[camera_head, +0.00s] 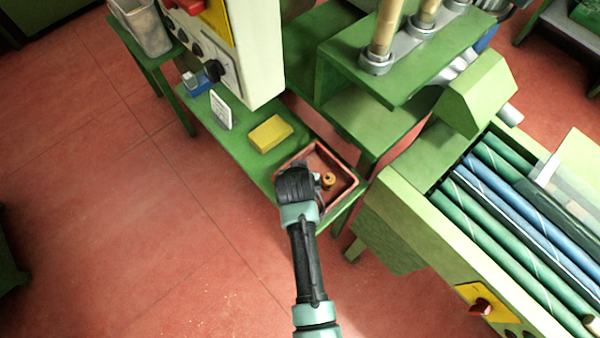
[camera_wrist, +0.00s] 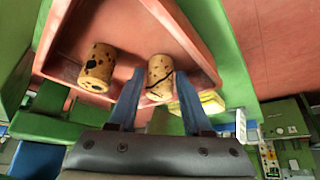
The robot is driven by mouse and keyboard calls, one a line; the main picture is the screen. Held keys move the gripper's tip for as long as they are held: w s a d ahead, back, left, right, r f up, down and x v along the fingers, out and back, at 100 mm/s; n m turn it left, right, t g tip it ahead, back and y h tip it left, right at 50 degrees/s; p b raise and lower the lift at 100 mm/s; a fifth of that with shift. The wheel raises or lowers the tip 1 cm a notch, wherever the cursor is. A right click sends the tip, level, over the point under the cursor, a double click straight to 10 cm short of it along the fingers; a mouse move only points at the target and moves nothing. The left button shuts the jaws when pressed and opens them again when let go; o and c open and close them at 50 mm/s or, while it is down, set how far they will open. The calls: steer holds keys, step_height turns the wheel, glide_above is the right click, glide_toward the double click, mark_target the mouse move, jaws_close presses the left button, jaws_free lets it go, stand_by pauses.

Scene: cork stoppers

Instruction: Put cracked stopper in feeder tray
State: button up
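A red tray (camera_head: 349,185) sits at the end of the green bench. In the wrist view the red tray (camera_wrist: 110,25) holds a cork stopper with dark spots (camera_wrist: 97,68) on the left and a cork stopper with a dark crack line (camera_wrist: 160,76) on the right. My gripper (camera_wrist: 159,82) is open, with one blue finger on each side of the cracked stopper; I cannot tell whether they touch it.
A yellow block (camera_head: 269,134) and a white card (camera_head: 221,111) stand on the green bench (camera_head: 240,155) behind the tray. A machine (camera_head: 250,55) rises beyond them. A green frame (camera_head: 345,70) and a bed of rollers (camera_head: 510,220) are to the right. Red floor is clear at left.

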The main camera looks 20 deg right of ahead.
steer(key=p+v, duration=0.1)
steer(key=v, duration=1.1)
steer(key=shift+r, duration=0.1)
stand_by(0.5)
